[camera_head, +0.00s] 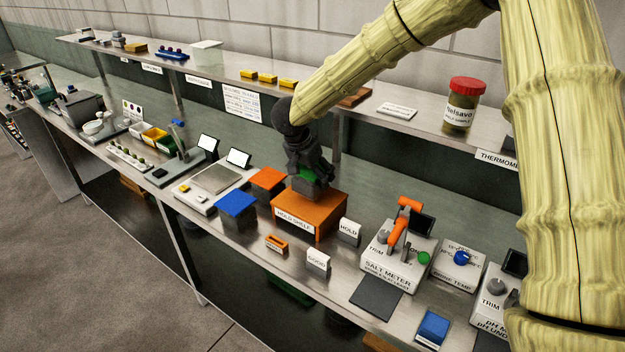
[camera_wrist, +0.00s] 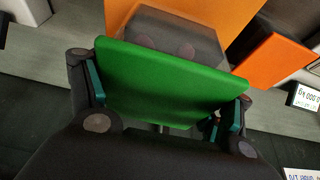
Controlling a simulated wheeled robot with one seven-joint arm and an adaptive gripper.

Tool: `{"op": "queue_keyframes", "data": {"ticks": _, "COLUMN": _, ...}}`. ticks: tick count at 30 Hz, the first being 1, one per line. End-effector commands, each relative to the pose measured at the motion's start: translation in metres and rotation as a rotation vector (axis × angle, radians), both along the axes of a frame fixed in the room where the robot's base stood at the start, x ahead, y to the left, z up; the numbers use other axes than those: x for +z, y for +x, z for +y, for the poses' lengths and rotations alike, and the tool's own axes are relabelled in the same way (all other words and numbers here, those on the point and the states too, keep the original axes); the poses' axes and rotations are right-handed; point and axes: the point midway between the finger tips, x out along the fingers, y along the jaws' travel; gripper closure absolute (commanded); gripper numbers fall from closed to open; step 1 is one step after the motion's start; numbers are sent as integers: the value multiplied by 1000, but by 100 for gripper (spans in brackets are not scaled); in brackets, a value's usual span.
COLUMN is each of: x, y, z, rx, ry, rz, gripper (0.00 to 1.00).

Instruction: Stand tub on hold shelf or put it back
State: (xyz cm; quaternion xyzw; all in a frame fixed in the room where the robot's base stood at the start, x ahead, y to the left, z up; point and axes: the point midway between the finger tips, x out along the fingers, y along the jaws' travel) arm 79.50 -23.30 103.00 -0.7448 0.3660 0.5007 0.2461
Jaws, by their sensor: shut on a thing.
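The orange hold shelf (camera_head: 318,212), a low block labelled HOLD SHELF, stands on the bench in the middle of the head view. My gripper (camera_head: 309,177) points down over its top and is shut on the tub. The tub shows as a small dark grey body with a green face (camera_head: 309,174), partly hidden by my fingers. In the wrist view the green face (camera_wrist: 170,85) lies between my two fingers (camera_wrist: 165,100), with the grey body beyond it. Orange surfaces (camera_wrist: 215,12) lie behind the tub. I cannot tell whether the tub touches the shelf top.
A white HOLD sign (camera_head: 349,231) stands right of the shelf, and a GOOD sign (camera_head: 317,262) stands in front. A blue block (camera_head: 237,205) and a red-orange block (camera_head: 267,181) are left. The salt meter (camera_head: 397,258) is right. An upper shelf (camera_head: 365,108) runs behind, holding a red-lidded jar (camera_head: 461,105).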

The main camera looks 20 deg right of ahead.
Motion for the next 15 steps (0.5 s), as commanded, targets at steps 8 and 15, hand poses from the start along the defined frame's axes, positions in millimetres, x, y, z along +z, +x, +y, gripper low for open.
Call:
{"op": "queue_keyframes", "data": {"ticks": 8, "x": -25, "y": -1, "z": 1, "rx": 3, "ry": -1, "rz": 1, "gripper": 68}}
{"op": "queue_keyframes", "data": {"ticks": 15, "x": -26, "y": -1, "z": 1, "rx": 2, "ry": 0, "rz": 2, "gripper": 68}}
